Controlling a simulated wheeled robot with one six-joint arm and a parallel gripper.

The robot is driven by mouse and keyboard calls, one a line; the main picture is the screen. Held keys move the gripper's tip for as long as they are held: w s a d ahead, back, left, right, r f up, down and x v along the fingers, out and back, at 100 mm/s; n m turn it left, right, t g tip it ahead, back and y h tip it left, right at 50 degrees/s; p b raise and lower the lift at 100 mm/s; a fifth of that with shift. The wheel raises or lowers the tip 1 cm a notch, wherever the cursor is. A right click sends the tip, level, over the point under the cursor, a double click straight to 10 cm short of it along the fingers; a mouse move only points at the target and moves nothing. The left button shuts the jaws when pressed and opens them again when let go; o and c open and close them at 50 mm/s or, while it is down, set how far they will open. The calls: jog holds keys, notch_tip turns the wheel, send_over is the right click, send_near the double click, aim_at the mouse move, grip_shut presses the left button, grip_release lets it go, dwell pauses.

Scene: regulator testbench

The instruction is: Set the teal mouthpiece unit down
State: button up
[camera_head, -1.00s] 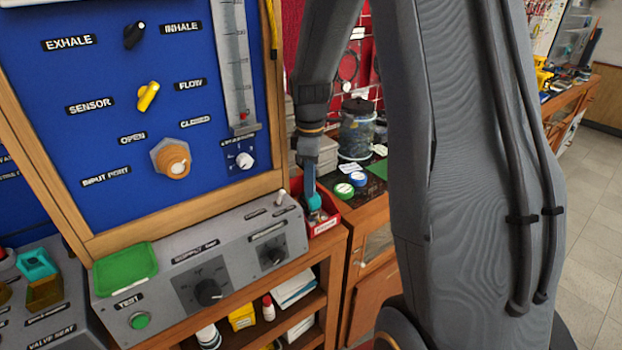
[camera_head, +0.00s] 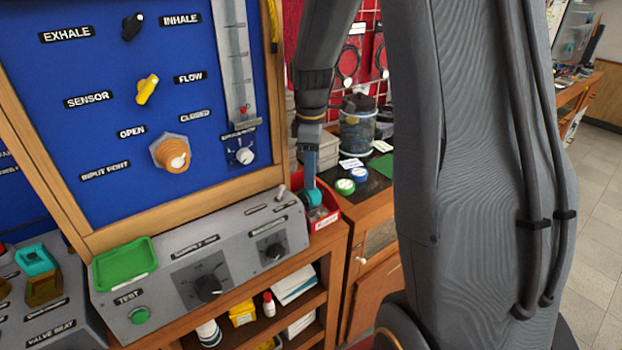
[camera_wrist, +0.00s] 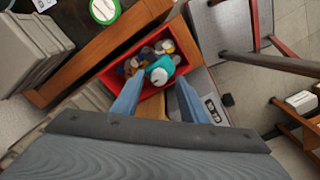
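The teal mouthpiece unit (camera_wrist: 160,72) has a white round end. In the wrist view it is in a red bin (camera_wrist: 107,77), on top of other small parts. My gripper (camera_wrist: 160,76) is over the bin, its two blue fingers apart on either side of the unit. A small gap seems to show between each fingertip and the unit. In the head view the teal unit (camera_head: 312,198) is just below my gripper (camera_head: 309,186), inside the red bin (camera_head: 328,219). The underside of the unit is hidden.
A grey control box (camera_head: 205,262) and the blue panel (camera_head: 160,60) stand left of the bin. A glass jar (camera_head: 356,132) and tape rolls (camera_head: 345,186) are on the dark bench top to the right. A green tray (camera_head: 125,263) sits on the control box.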

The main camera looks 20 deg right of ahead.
notch_tip(320, 180, up, 10)
jog(key=b, duration=0.2)
jog(key=shift+b, duration=0.3)
jog(key=shift+s+r, duration=0.1)
jog(key=shift+s, duration=0.05)
